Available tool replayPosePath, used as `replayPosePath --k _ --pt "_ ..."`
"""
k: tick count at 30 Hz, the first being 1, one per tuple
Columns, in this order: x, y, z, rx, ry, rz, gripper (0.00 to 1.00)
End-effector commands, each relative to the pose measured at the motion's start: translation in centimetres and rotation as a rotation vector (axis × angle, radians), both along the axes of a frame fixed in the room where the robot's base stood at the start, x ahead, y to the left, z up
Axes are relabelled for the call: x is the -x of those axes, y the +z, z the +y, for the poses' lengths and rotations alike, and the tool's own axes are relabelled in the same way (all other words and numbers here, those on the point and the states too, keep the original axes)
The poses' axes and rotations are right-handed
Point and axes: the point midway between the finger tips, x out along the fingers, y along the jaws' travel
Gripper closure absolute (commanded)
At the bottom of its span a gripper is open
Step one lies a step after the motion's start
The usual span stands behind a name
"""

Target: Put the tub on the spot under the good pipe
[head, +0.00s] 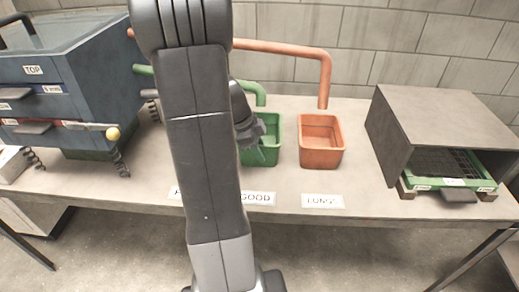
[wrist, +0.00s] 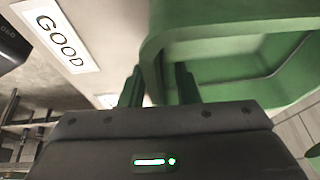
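The green tub (head: 268,133) is an open box below the end of the green pipe (head: 258,90), behind the white GOOD label (head: 258,198). Whether its base touches the table is unclear. My gripper (head: 252,150) is at the tub's left side, partly behind my arm. In the wrist view my gripper's fingers (wrist: 160,88) straddle the tub's wall (wrist: 153,58), one outside and one inside. They are close together and appear shut on that wall. The tub looks empty in the wrist view. The GOOD label (wrist: 60,38) also shows there at upper left. Any spot under the tub is hidden.
An orange tub (head: 321,157) stands right of the green tub, under an orange pipe (head: 325,75) and behind a LONG label (head: 322,201). A grey open-fronted box (head: 445,110) holds a green tray (head: 455,182) at right. A blue machine (head: 95,75) stands at left.

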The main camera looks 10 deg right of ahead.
Motion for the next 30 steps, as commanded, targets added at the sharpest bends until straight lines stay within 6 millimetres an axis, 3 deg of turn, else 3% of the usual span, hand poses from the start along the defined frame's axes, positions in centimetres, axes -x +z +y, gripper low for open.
replayPosePath --k 5,15,21,30 --pt "-0.2 1.4 0.6 0.001 0.002 -0.003 0.71" --pt "-0.6 8.4 3.5 -0.001 0.002 -0.005 0.71" --pt "-0.7 11.5 4.7 0.0 0.002 -0.004 0.71" --pt "-0.7 12.8 5.3 -0.001 0.0 -0.001 0.71"
